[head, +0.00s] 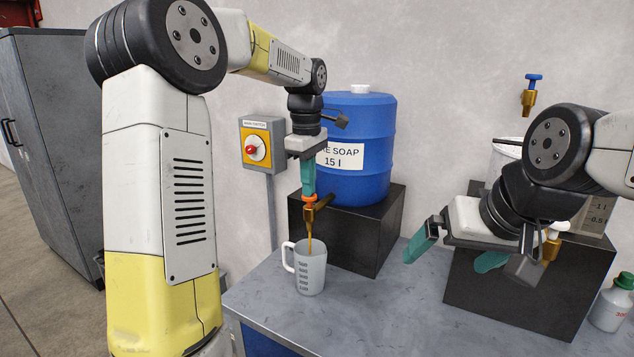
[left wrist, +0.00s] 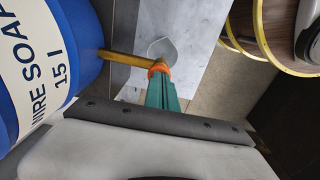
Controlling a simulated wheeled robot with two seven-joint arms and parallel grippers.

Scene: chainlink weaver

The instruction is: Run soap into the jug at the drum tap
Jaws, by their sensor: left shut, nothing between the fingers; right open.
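The blue soap drum (head: 358,125), labelled 15 l, stands on a dark block. Its brass tap (head: 320,207) has an orange handle (head: 309,198) and juts out over the bench. A white jug (head: 311,274) with dark graduation marks stands upright on the bench beneath it, handle to the left. A thin amber stream runs from the spout into the jug's mouth. My left gripper (head: 308,188) is shut, pointing down, with its teal fingertips at the orange handle; the handle also shows in the left wrist view (left wrist: 158,69). My right gripper (head: 456,252) is open and empty above the bench at right.
A yellow switch box (head: 257,143) with a red knob is on the wall left of the drum. The middle bench front is clear.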

